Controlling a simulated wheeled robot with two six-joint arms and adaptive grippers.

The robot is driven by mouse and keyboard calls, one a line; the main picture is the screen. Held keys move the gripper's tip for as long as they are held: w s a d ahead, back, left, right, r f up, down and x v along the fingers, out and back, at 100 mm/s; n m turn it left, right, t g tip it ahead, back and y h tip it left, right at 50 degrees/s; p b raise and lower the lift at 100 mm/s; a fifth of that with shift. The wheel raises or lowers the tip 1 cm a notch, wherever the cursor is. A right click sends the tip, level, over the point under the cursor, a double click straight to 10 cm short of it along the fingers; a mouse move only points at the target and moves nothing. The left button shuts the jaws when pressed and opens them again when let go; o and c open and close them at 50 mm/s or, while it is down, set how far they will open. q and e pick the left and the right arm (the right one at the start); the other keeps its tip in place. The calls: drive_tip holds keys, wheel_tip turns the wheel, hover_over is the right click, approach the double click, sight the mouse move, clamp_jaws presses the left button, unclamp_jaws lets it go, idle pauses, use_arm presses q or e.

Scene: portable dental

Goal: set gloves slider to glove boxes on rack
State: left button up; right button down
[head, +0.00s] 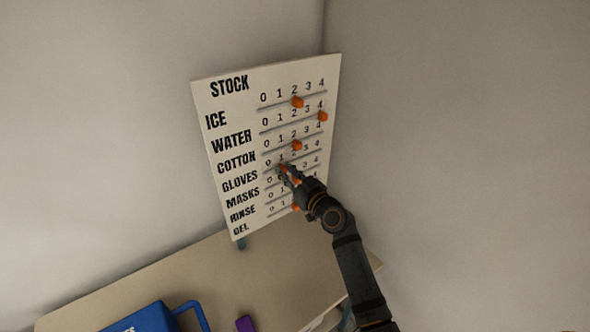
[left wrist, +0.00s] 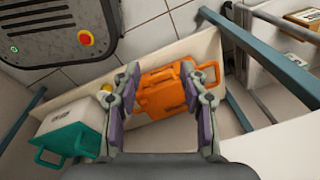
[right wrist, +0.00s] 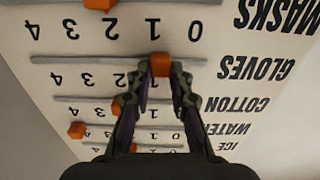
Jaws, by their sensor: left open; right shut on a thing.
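The white stock board (head: 220,150) leans upright in the corner, with labelled rows and orange sliders on tracks. My right gripper (head: 284,170) is at the GLOVES row. In the right wrist view, where the board appears upside down, my right gripper (right wrist: 160,76) is shut on the orange gloves slider (right wrist: 160,60), near the 1 mark. The fingers hide part of the numbers. My left gripper (left wrist: 160,80) is open and empty, above an orange case (left wrist: 162,90) in a white bin. No glove boxes can be made out.
The ice slider (head: 298,102) and cotton slider (head: 296,145) are near 2; the water slider (head: 322,117) is at 4. Another slider (right wrist: 100,4) is on the masks track. A blue case (head: 145,318) is on the table (head: 190,275). A teal case (left wrist: 75,138) is near my left gripper.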

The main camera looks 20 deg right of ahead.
drive_tip(key=shift+w+d+f, duration=0.15)
drive_tip(key=shift+w+d, duration=0.1)
drive_tip(key=shift+d, duration=0.5)
drive_tip(key=c, duration=1.7)
unclamp_jaws()
drive_tip(key=shift+s+a, duration=0.1)
drive_tip(key=shift+a, duration=0.2)
drive_tip(key=o, duration=0.5)
drive_tip(key=shift+s+a+r, duration=0.1)
drive_tip(key=shift+a+r, duration=0.1)
drive_tip(key=shift+a, duration=0.05)
drive_tip(key=shift+d, duration=0.1)
use_arm(q)
drive_tip(key=d, duration=0.1)
drive_tip(key=w+d, duration=0.1)
drive_tip(key=d, duration=0.1)
drive_tip(key=shift+r, duration=0.1)
use_arm(e)
drive_tip(key=v, duration=1.2)
drive_tip(key=shift+d, duration=0.2)
